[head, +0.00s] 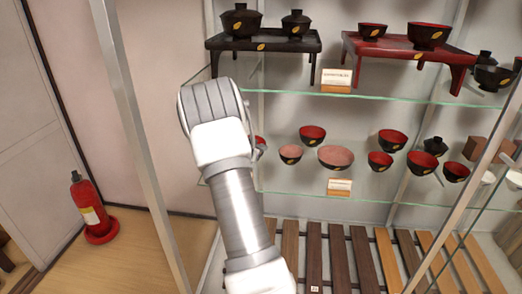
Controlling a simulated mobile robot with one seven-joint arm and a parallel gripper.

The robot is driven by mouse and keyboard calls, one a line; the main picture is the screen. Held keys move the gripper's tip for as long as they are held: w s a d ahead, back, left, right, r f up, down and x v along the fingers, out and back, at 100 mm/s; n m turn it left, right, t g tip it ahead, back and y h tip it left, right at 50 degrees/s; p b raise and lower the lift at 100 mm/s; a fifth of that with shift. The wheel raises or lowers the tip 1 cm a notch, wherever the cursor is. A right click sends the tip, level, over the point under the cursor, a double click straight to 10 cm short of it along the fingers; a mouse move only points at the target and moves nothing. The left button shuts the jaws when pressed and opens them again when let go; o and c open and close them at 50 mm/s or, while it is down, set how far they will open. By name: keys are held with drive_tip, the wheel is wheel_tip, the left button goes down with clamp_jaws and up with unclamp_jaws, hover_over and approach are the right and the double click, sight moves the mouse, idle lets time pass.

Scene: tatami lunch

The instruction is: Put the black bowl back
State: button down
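My arm rises through the middle of the head view, and I cannot see its fingers. Several bowls, black outside and red inside, stand on the lower glass shelf (300,196), including a black bowl (391,142), another black bowl (422,163) and a smaller bowl (380,162). A lidded black bowl (435,147) stands among them. A red-rimmed piece (260,141) shows just right of my arm, mostly hidden. I cannot tell which bowl the task means.
A black tray-table (262,44) and a red tray-table (408,48) carry bowls on the upper shelf. Metal posts (143,150) frame the cabinet. Wooden slats (338,258) lie below. A red fire extinguisher (90,208) stands on the floor at left.

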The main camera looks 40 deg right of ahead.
drive_tip(key=shift+f, duration=0.1)
drive_tip(key=c, duration=1.1)
unclamp_jaws()
drive_tip(key=shift+o, duration=0.2)
drive_tip(key=shift+a+r, duration=0.25)
drive_tip(key=shift+r, duration=0.05)
drive_tip(key=p+v, duration=0.3)
drive_tip(key=v, duration=0.8)
drive_tip(key=shift+a+p, duration=0.25)
drive_tip(key=shift+p, duration=0.15)
